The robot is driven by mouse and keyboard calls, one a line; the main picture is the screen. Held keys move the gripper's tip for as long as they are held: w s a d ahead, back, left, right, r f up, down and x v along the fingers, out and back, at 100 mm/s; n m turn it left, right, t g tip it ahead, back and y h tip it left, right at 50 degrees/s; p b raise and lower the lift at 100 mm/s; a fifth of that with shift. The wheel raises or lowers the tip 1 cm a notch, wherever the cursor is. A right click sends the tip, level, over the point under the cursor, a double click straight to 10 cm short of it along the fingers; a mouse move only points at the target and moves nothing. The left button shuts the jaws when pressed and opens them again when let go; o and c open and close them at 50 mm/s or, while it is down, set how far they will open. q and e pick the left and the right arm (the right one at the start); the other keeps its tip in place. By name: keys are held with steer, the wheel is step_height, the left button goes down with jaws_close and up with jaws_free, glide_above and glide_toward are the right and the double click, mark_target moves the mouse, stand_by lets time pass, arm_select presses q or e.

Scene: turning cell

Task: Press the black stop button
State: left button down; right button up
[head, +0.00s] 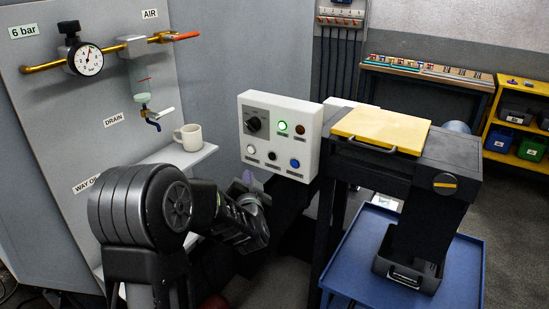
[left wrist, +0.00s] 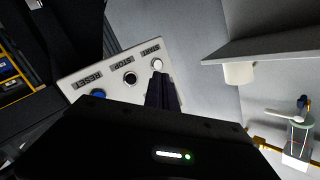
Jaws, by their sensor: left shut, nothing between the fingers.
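The black stop button (head: 272,156) sits on the pale control panel (head: 311,134), between a white button (head: 250,149) and a blue button (head: 295,163). In the left wrist view, the panel appears inverted; the black button (left wrist: 129,79) lies left of my fingertips, uncovered. My left gripper (head: 248,180) is shut and empty, below and in front of the panel in the head view. In the left wrist view, its closed fingers (left wrist: 159,78) appear close to the white button (left wrist: 157,64). I cannot tell whether they touch the panel. My right gripper is out of view.
The panel also has a lit green lamp (head: 282,127), a dark amber lamp (head: 300,130) and a black knob (head: 253,124). A mug (head: 188,137) stands on a shelf left of the panel. A yellow-topped machine part (head: 380,130) and a blue cart (head: 345,270) stand at right.

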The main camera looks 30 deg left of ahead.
mark_target(272, 156)
arm_select(q)
steer(key=shift+a+f, duration=0.1)
steer(key=shift+w, duration=0.1)
stand_by(0.3)
steer(key=shift+w+a, duration=0.1)
steer(key=shift+w, duration=4.2)
steer(key=shift+w, duration=0.4)
steer(key=shift+w, duration=0.35)
steer(key=shift+s, duration=0.75)
